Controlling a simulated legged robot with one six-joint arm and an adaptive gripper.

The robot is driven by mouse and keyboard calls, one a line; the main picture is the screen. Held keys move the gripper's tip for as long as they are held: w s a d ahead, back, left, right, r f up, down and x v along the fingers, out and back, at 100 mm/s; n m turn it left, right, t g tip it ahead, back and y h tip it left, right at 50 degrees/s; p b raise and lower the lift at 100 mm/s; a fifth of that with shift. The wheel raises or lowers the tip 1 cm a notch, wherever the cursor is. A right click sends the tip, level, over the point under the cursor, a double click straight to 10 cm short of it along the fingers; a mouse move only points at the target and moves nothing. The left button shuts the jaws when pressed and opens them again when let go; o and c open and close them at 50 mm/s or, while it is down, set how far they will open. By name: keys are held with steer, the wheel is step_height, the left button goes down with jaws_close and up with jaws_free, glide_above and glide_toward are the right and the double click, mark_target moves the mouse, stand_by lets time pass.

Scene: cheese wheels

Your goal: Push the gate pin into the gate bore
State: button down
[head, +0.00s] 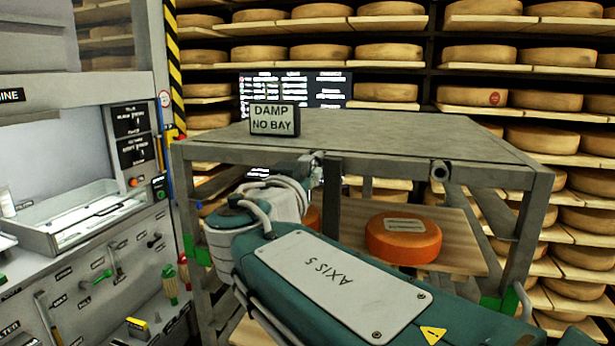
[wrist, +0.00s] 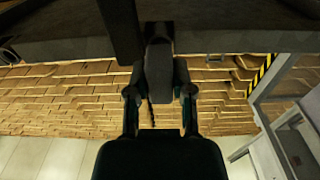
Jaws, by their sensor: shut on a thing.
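My gripper (head: 312,172) is at the front top rail of the grey rack, left of its middle, partly hidden by my own wrist. In the wrist view, my gripper (wrist: 159,92) is shut on a dark, blocky piece, apparently the gate pin (wrist: 158,68). Its far end meets the dark rail, beside a dark upright bar. Whether it is inside a bore cannot be told. A round, hollow tube end (head: 440,170) sits on the same rail farther right. The gate bore at the pin's tip is hidden.
The rack (head: 400,134) carries a "DAMP NO BAY" sign (head: 274,119) on top. An orange cheese wheel (head: 402,238) sits on a wooden board (head: 455,240) below. A machine cabinet (head: 110,240) stands at the left. Shelves of cheese wheels fill the back.

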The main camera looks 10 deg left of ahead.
steer(key=shift+w, duration=1)
steer(key=shift+c, duration=2.1)
jaws_free()
steer(key=s+a, duration=0.1)
steer(key=s, duration=1.1)
steer(key=shift+f, duration=0.3)
